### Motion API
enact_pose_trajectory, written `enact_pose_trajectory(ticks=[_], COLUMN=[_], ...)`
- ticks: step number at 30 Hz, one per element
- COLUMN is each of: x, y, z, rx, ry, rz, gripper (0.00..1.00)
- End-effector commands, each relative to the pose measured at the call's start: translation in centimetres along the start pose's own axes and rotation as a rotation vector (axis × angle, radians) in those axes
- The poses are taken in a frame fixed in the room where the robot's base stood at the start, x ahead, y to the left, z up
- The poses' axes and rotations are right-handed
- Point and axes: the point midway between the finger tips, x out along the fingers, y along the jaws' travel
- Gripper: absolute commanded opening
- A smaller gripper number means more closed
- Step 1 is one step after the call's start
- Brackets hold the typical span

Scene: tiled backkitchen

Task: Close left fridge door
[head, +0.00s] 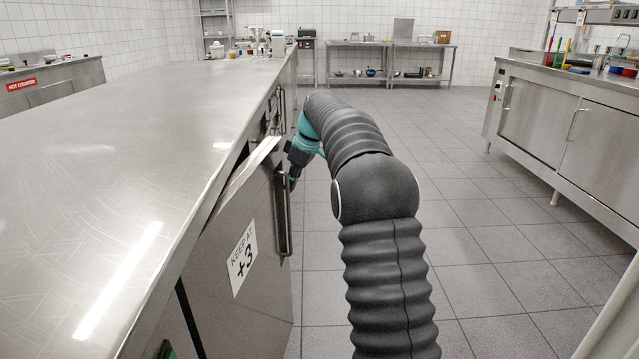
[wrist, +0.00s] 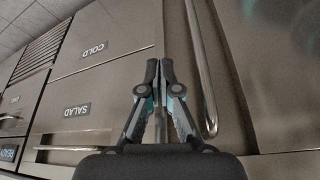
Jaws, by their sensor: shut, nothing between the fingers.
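The fridge door (head: 243,287) with a "KEEP AT +3" label stands partly open from the front of the long steel counter in the head view. Its vertical bar handle (head: 284,215) is on its right side. My gripper (head: 292,184) is shut and empty near the top of that handle, partly hidden by the door and handle. In the wrist view the closed fingertips (wrist: 160,68) point at a steel front, just left of a long bar handle (wrist: 201,70). I cannot tell whether the fingers touch the door.
The steel counter (head: 130,120) fills the left. Drawers labelled "COLD" (wrist: 97,48) and "SALAD" (wrist: 77,111) are shut in the wrist view. The tiled floor (head: 480,240) is clear between it and a steel cabinet (head: 545,120) on the right. Shelving tables (head: 390,75) stand at the back.

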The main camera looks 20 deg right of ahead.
Motion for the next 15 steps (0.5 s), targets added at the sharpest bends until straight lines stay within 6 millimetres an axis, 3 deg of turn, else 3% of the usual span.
enact_pose_trajectory(ticks=[6, 15], x=[1.1, 1.4], y=[-1.2, -1.8], z=[-2.7, -3.7], rx=[-0.003, -0.004], ry=[0.001, 0.001], rz=[0.0, 0.0], gripper=[0.0, 0.0])
